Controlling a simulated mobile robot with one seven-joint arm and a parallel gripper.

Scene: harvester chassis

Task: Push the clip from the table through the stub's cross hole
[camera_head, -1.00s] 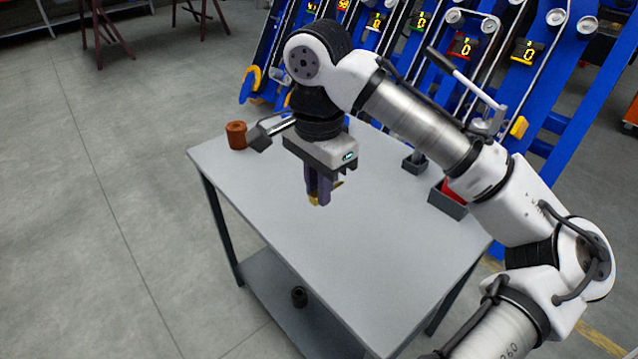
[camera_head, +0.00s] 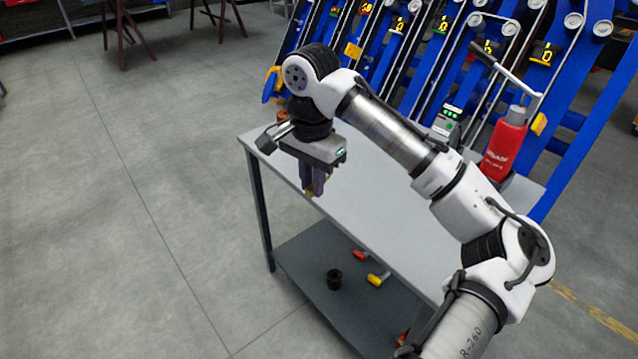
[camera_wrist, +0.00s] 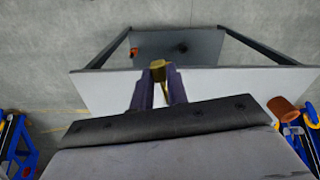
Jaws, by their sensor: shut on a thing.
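My gripper (camera_head: 311,190) points down and is shut on a small gold-yellow piece, which I take to be the clip (camera_wrist: 159,71). In the wrist view, the clip sticks out between the tips of the two purple-grey fingers (camera_wrist: 159,92); the rest of it is hidden by them. In the head view only a small yellowish bit shows at the fingertips, beside the near left edge of the grey table (camera_head: 375,185). I cannot make out the stub or its cross hole in any view.
Blue harvester frames (camera_head: 425,40) with rollers stand behind the table. A brown cylinder (camera_wrist: 282,108) is near one table end.

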